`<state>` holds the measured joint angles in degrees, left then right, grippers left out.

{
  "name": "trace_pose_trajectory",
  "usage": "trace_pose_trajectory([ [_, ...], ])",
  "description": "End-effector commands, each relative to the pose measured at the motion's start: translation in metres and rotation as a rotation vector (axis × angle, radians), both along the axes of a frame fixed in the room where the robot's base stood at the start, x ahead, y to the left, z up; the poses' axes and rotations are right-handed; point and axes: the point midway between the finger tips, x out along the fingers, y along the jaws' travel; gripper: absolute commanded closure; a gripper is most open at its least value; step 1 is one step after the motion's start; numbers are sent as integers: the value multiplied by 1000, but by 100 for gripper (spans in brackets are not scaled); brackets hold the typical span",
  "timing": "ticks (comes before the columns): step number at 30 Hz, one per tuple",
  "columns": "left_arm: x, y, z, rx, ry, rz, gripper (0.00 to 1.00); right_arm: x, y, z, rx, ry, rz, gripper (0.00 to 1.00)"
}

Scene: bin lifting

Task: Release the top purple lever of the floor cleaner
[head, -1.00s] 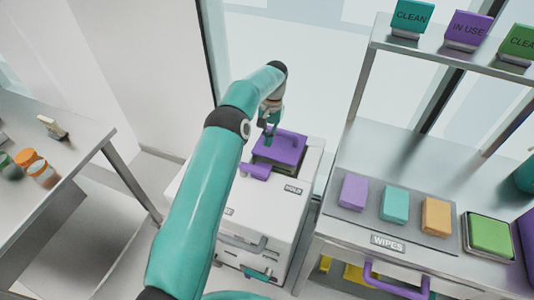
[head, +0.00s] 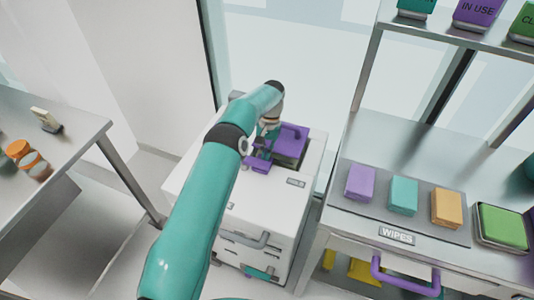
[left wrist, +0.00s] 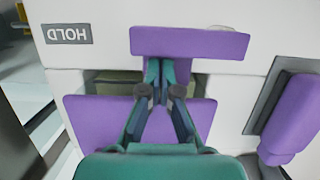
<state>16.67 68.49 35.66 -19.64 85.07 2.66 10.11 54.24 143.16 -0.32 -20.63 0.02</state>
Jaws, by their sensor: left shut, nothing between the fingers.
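The floor cleaner (head: 230,212) is a white box-shaped machine in the middle of the head view. A purple panel (head: 292,143) is on its top, and a purple lever (head: 257,166) is in front of it. The lever shows as a wide bar (left wrist: 190,43) in the left wrist view, with the panel (left wrist: 85,115) below. My left gripper (left wrist: 160,72) is shut and empty, its tips close to the bar's edge; I cannot tell whether they touch. In the head view my gripper (head: 265,148) is partly hidden by its own arm. My right gripper is not in view.
Another purple part (left wrist: 292,120) sticks out at the right of the left wrist view. A HOLD label (left wrist: 66,34) is on the white top. A steel cart (head: 350,222) with coloured wipes blocks stands on the right, and a steel table (head: 75,115) on the left.

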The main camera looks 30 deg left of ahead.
Motion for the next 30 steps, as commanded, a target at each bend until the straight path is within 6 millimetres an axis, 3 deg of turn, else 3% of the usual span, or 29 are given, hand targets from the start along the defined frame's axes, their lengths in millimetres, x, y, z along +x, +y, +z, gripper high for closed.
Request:
trace_pose_trajectory([
  [2,1,-11,1,-1,0,-7,100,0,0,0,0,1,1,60],
  [30,-11,-9,-1,-1,1,-182,100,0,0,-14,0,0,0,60],
])
